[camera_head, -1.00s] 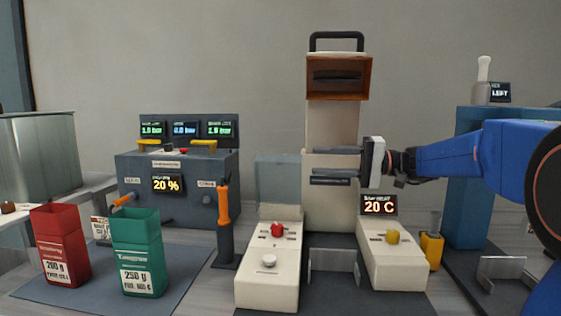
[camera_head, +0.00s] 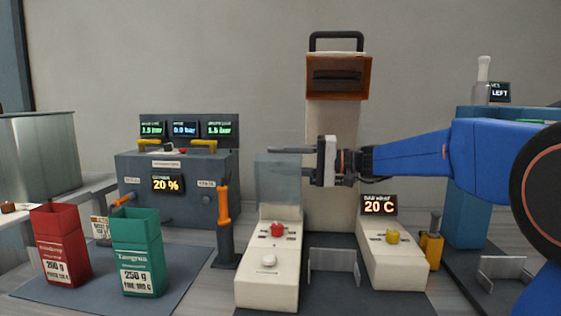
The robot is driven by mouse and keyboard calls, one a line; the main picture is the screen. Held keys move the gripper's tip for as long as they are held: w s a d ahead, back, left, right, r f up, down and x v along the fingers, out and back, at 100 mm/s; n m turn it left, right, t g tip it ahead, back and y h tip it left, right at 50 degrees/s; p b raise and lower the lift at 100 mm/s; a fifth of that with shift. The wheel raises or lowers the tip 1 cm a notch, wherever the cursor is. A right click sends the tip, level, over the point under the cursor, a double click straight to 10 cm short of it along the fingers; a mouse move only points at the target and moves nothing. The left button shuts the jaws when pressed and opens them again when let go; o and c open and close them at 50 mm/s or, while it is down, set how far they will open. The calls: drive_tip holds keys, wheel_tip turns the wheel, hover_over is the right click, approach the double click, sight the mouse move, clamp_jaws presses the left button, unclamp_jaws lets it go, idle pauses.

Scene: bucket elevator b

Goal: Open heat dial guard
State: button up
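A translucent blue-grey panel (camera_head: 272,190), which looks like a guard, stands upright at the back of the left white control box (camera_head: 266,290). That box carries a red knob (camera_head: 277,230) and a white knob (camera_head: 268,261). The right white box carries a yellow knob (camera_head: 392,237) below a display reading 20 C (camera_head: 378,205). Which knob is the heat dial is not clear. My gripper (camera_head: 285,164) points left with its fingers apart, one above the other. The fingers overlap the panel's upper part in the picture. I cannot tell whether they touch it.
A tall beige tower (camera_head: 334,130) with an orange-edged bucket stands behind my gripper. A grey console (camera_head: 180,195) with several displays and an orange-handled lever (camera_head: 224,206) are to the left. Red (camera_head: 60,250) and green (camera_head: 138,255) containers stand on a mat at front left.

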clamp_jaws()
drive_tip(key=shift+w+d+f, duration=0.1)
drive_tip(key=shift+w+d, duration=0.05)
drive_tip(key=shift+w, duration=0.65)
unclamp_jaws()
drive_tip(key=s+d, duration=0.3)
drive_tip(key=d, duration=1.4)
drive_tip(key=shift+s, duration=0.15)
